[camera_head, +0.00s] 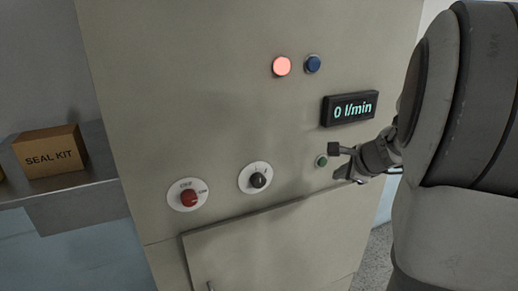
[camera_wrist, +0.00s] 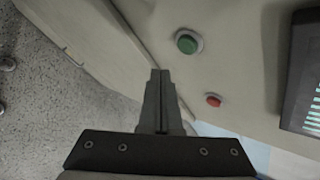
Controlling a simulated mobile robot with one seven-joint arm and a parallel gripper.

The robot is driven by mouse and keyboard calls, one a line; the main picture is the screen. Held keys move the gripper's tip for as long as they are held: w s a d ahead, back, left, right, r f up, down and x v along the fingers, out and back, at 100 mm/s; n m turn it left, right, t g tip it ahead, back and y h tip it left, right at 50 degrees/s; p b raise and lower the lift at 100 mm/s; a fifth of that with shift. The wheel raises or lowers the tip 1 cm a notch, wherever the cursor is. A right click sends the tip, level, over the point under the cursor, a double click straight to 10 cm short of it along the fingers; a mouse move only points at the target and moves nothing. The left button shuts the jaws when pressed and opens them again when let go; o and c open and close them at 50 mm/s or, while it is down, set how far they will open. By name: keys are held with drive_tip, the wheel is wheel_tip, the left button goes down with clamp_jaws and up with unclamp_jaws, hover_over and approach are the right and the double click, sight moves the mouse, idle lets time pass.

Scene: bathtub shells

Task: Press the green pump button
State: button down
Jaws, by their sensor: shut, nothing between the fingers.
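In the head view my gripper (camera_head: 342,174) is just right of the button. I cannot tell the exact gap to the panel.
A small red button (camera_wrist: 213,100) sits near the green one. The display (camera_head: 350,107) reads 0 l/min. A lit red lamp (camera_head: 282,66), blue button (camera_head: 313,64), black knob (camera_head: 258,180) and red knob (camera_head: 188,197) share the panel. A seal kit box (camera_head: 50,151) stands on a left shelf.

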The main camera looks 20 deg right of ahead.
sight(323, 167)
drive_tip(key=shift+w+a, duration=0.15)
drive_tip(key=shift+w, duration=1.4)
idle(0.9)
drive_tip(key=shift+w, duration=0.4)
drive_tip(key=shift+w, duration=0.45)
idle(0.5)
drive_tip(key=shift+s, duration=0.85)
drive_tip(key=s+b, duration=0.1)
drive_tip(key=s, duration=0.4)
drive_tip(key=shift+d, duration=0.2)
